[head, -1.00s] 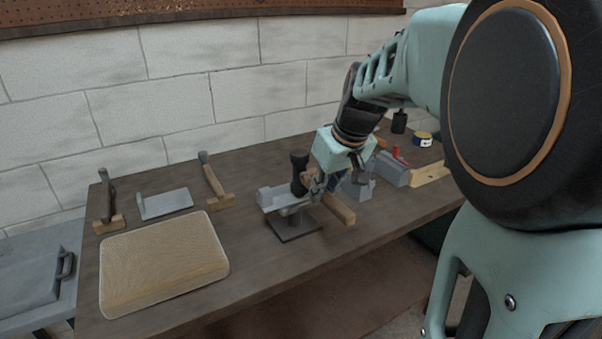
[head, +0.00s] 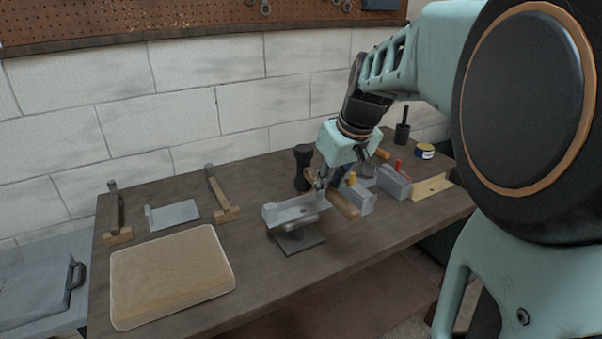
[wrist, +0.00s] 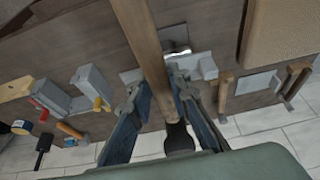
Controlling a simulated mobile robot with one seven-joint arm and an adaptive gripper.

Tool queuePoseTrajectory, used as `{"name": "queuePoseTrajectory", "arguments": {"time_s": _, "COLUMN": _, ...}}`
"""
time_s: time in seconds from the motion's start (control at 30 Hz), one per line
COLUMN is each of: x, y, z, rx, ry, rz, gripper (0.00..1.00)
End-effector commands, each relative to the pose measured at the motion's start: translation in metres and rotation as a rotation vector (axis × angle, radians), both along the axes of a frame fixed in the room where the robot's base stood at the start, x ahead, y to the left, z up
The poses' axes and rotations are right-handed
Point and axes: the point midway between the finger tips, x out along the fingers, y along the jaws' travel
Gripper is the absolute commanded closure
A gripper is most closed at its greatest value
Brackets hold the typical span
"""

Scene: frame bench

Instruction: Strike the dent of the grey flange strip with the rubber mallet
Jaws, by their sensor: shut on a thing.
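My gripper (head: 322,180) is shut on the wooden handle of the rubber mallet. The mallet's black head (head: 303,167) is at the handle's far end, behind the grey strip (head: 298,209) in the head view. The strip lies across a small stand with a dark base plate (head: 300,243). In the wrist view the handle (wrist: 148,50) runs between the fingers (wrist: 155,88) and the black head (wrist: 180,138) shows below them. The strip (wrist: 207,68) is partly hidden there by handle and fingers. I cannot make out its dent.
Two grey vises (head: 357,197) (head: 396,184) stand right of the stand, near a yellowish angle piece (head: 432,187) and a tin (head: 425,151). At left are two hammers on rests (head: 118,237) (head: 228,214), a grey plate (head: 173,215) and a tan pad (head: 172,278).

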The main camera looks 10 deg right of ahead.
Motion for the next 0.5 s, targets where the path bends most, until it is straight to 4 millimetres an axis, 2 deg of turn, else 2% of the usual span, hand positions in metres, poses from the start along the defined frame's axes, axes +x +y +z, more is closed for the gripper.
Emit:
{"name": "queuePoseTrajectory", "arguments": {"time_s": 0.27, "x": 0.001, "y": 0.000, "z": -0.002, "rx": 0.000, "ry": -0.002, "rz": 0.000, "gripper": 1.00}}
{"name": "queuePoseTrajectory", "arguments": {"time_s": 0.5, "x": 0.001, "y": 0.000, "z": -0.021, "rx": -0.003, "ry": 0.003, "rz": -0.001, "gripper": 1.00}}
